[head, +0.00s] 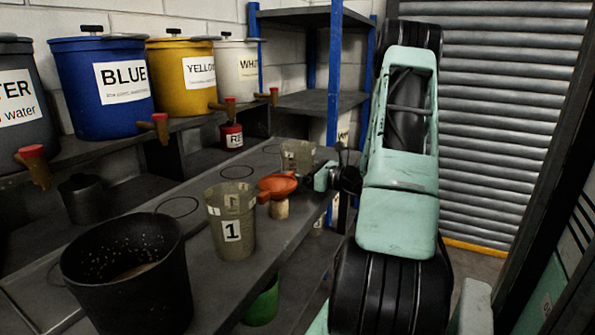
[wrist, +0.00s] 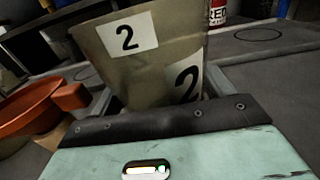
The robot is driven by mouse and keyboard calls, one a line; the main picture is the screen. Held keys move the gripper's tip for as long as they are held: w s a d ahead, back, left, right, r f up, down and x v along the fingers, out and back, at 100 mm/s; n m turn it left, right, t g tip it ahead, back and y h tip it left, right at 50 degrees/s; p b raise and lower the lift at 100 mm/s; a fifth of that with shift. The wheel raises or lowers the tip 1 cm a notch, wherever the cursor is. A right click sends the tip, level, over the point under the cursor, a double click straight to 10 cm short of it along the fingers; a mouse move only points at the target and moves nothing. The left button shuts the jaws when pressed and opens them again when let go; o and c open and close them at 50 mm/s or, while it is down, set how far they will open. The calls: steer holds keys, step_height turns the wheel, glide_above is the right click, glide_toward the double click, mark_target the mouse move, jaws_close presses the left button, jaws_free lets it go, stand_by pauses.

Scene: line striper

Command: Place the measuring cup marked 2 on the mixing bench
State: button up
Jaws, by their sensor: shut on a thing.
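The measuring cup marked 2 (wrist: 150,65) is a translucent, grey-brown cup with white labels. My gripper (wrist: 155,88) is shut on its lower part, with a finger on either side. In the head view the cup (head: 298,155) is at the far part of the dark mixing bench (head: 165,255), left of my gripper (head: 318,174) and behind the orange funnel. It looks roughly upright and at or just above the bench top; I cannot tell if its base touches. The cup's bottom is hidden by the gripper in the wrist view.
The orange funnel (head: 278,184) stands close in front of the held cup. The measuring cup marked 1 (head: 231,222) and a black bucket (head: 127,270) stand nearer on the bench. A red pot (head: 231,136) is behind. An empty ring outline (head: 178,207) marks bare bench at left.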

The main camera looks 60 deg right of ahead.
steer(key=shift+f, duration=0.1)
steer(key=o, duration=0.8)
steer(key=shift+s+d, duration=0.1)
steer(key=shift+s, duration=0.1)
steer(key=s, duration=0.7)
steer(key=s+d+b, duration=0.1)
steer(key=s, duration=0.3)
steer(key=shift+s, duration=0.3)
